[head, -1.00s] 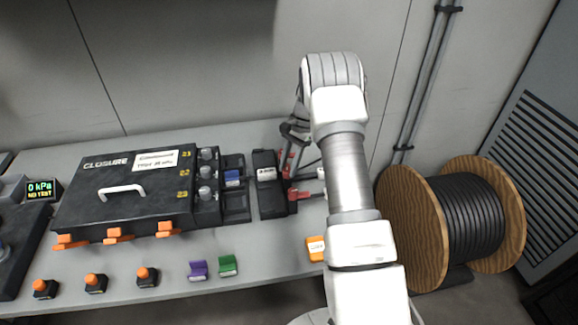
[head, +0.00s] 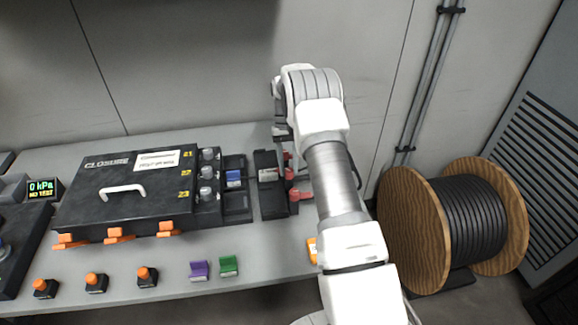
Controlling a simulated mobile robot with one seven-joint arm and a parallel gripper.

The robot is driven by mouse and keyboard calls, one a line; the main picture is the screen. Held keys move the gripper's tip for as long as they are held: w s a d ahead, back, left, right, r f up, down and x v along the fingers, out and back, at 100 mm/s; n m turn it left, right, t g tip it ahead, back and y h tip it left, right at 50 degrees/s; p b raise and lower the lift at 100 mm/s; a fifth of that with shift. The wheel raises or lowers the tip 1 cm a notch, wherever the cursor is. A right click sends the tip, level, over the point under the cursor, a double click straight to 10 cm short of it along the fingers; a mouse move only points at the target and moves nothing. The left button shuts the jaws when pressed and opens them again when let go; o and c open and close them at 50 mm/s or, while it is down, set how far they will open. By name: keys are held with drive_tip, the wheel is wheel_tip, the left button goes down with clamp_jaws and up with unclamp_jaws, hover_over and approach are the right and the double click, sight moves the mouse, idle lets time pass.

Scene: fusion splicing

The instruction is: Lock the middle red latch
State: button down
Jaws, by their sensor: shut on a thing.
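The dark block with red latches (head: 270,196) stands right of the closure case on the bench. Its middle red latch (head: 290,174) shows at the block's right edge, partly behind my arm's end. A nearer red latch (head: 299,195) sticks out to the right. A third, rear red piece (head: 287,155) is mostly hidden by the gripper. My gripper (head: 286,143) is over the block's right side, at the latches. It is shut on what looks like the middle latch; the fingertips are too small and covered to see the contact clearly.
The closure case (head: 90,195) with orange clasps fills the left of the bench. Purple (head: 199,271) and green (head: 228,266) clips lie at the front edge. An orange piece (head: 312,250) is partly behind my arm. A cable spool (head: 410,235) stands at the right.

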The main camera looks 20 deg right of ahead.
drive_tip(key=shift+n, duration=0.6)
drive_tip(key=shift+h, duration=0.3)
drive_tip(key=c, duration=0.5)
unclamp_jaws()
drive_tip(key=shift+c, duration=0.2)
drive_tip(key=p+v, duration=0.1)
drive_tip(key=v, duration=1.1)
drive_tip(key=shift+w+f, duration=0.1)
